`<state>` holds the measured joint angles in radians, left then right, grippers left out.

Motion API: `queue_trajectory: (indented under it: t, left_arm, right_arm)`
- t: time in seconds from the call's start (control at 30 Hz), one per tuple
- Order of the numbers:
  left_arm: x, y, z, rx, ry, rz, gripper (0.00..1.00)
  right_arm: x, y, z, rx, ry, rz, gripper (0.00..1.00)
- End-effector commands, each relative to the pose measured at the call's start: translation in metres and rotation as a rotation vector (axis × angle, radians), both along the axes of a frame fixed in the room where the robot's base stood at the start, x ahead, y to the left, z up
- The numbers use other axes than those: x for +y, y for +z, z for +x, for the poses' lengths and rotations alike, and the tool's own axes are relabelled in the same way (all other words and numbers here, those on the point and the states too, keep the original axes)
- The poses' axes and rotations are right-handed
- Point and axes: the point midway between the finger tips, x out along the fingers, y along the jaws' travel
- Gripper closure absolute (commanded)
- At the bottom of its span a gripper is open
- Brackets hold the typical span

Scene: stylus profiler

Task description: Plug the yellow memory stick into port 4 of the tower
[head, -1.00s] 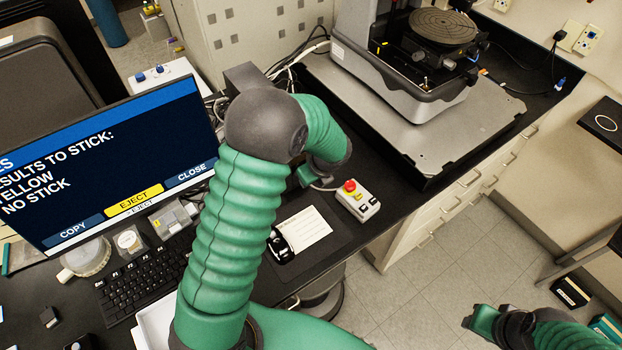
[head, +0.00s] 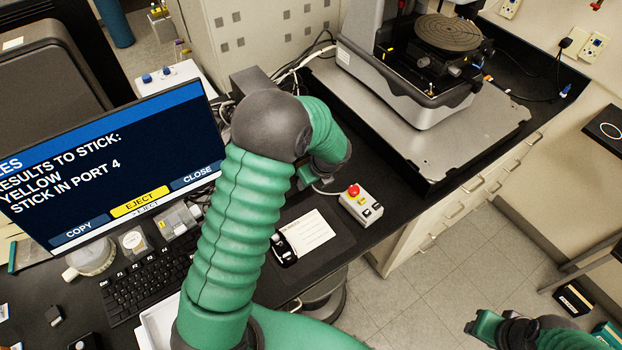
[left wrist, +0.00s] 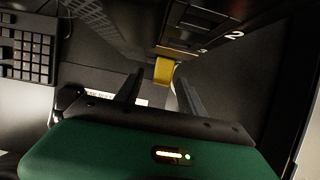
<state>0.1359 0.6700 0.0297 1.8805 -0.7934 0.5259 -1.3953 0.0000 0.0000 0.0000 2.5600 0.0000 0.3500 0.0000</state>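In the left wrist view the yellow memory stick (left wrist: 163,71) sticks out of the lower end of the row of ports on the dark tower (left wrist: 225,17). The numbers 2 and 3 show beside other ports; the stick's own number is hidden. My left gripper (left wrist: 157,84) is open, its fingers apart with a gap on either side of the stick's end. In the head view my arm hides the left gripper and most of the tower. The monitor (head: 110,160) reads "YELLOW STICK IN PORT 4". My right gripper (head: 482,326) is low at the right, its fingers unclear.
A keyboard (head: 150,283) lies before the monitor. A control box with a red button (head: 361,205) and a white card (head: 305,232) lie right of my left arm. The profiler (head: 415,90) stands at the back right. Open floor lies at the lower right.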

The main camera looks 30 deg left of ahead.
Motion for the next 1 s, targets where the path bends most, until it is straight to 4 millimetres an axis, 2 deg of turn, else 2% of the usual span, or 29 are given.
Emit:
queue_trajectory:
  t: [0.1, 0.17, 0.43, 1.0]
  left_arm:
    - [0.000, 0.000, 0.000, 0.000, 0.000, 0.000, 0.54]
    - [0.000, 0.000, 0.000, 0.000, 0.000, 0.000, 0.57]
    - [0.000, 0.002, 0.000, 0.000, 0.000, 0.000, 0.57]
    - [-0.023, 0.065, -0.009, 0.000, 0.000, 0.000, 0.57]
  right_arm:
    - [0.000, 0.000, 0.000, 0.000, 0.000, 0.000, 0.64]
    - [0.000, 0.000, 0.000, 0.000, 0.000, 0.000, 0.64]
    - [0.000, 0.002, 0.000, 0.000, 0.000, 0.000, 0.64]
    - [0.000, 0.060, 0.000, 0.000, 0.000, 0.000, 0.64]
